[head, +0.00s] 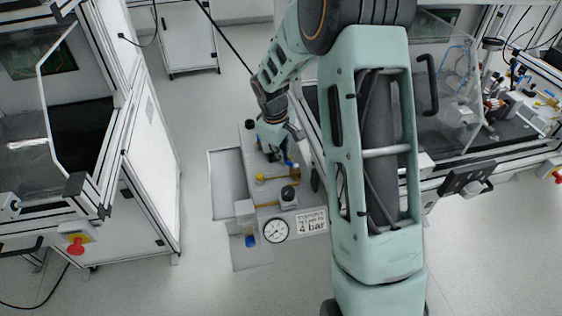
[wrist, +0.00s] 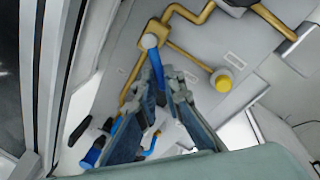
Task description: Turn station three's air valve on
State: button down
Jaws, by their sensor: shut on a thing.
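A blue lever handle (wrist: 156,66) with a pale round pivot sits on a brass-coloured pipe in the wrist view. My gripper (wrist: 162,84) is shut on this blue lever, one finger on each side of it. The lever's far end is hidden between the fingers. In the head view my gripper (head: 286,149) is over the grey panel (head: 244,160), largely hidden by my own arm. A blue part shows just below it. Small labels on the panel are too blurred to read, so I cannot tell the station number.
Another blue handle (wrist: 94,154) is at lower left. A round gauge (head: 276,230) and a "4 bar" sign (head: 312,223) are at the panel's front. White machine cabinets flank it; grey floor is open in front.

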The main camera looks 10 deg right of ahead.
jog(key=m, duration=0.1)
jog(key=w+m, duration=0.1)
jog(key=shift+d+m, duration=0.35)
jog(key=shift+m, duration=0.05)
jog(key=m, duration=0.1)
jog(key=d+m, duration=0.1)
jog(key=shift+w+m+g+b, duration=0.2)
jog(key=shift+m+g+b, duration=0.1)
jog(key=shift+m+g, duration=0.1)
jog(key=shift+w+d+m+g+h, duration=0.1)
jog(key=shift+d+m+g+h, duration=0.2)
jog(key=shift+m, duration=0.6)
jog(key=shift+w+d+m+g, duration=0.1)
jog(key=shift+d+m, duration=0.25)
jog(key=shift+m, duration=0.55)
jog(key=c, duration=2)
grip_release()
